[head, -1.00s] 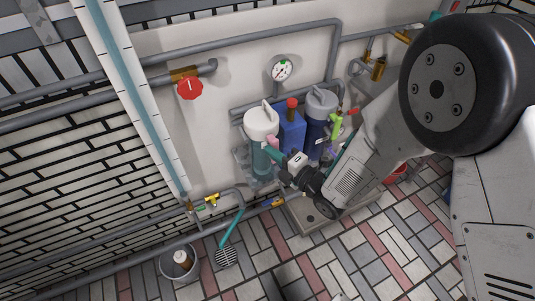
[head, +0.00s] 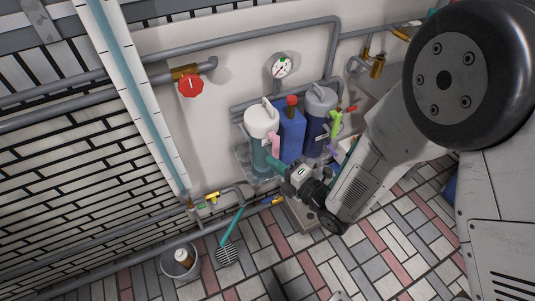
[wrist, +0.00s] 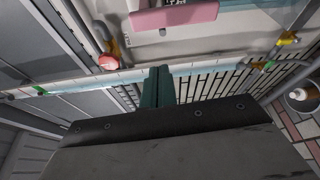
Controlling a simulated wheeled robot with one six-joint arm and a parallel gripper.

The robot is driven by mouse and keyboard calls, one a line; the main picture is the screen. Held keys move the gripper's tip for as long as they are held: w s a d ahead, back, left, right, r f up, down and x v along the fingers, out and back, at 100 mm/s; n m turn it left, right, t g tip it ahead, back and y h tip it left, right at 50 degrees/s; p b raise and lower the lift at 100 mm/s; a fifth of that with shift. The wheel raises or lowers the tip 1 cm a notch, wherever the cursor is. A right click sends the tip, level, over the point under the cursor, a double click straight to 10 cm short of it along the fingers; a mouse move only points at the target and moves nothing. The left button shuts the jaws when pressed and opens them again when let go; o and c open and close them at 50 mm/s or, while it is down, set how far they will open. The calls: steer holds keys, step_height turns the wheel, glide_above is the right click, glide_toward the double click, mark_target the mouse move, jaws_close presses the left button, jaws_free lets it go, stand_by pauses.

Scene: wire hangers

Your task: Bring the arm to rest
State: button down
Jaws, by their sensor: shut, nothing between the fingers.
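My arm comes in from the right in the head view, bent at a large dark joint, with its forearm slanting down and left. My gripper (head: 273,162) is at the end of it, in front of the white-topped filter canister (head: 262,122). Its teal fingers are together and hold nothing. In the wrist view my gripper (wrist: 158,80) shows its two teal fingers side by side. I cannot tell whether the fingertips touch the canister. No wire hanger can be made out.
A blue container (head: 291,135) and a dark blue canister (head: 318,120) stand beside the white-topped one. A pressure gauge (head: 281,67), grey pipes and a red valve knob (head: 191,85) are on the wall. A bucket (head: 181,263) stands on the tiled floor, lower left.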

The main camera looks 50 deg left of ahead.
steer(key=d, duration=0.5)
steer(key=shift+s+d, duration=0.1)
steer(key=shift+s, duration=0.05)
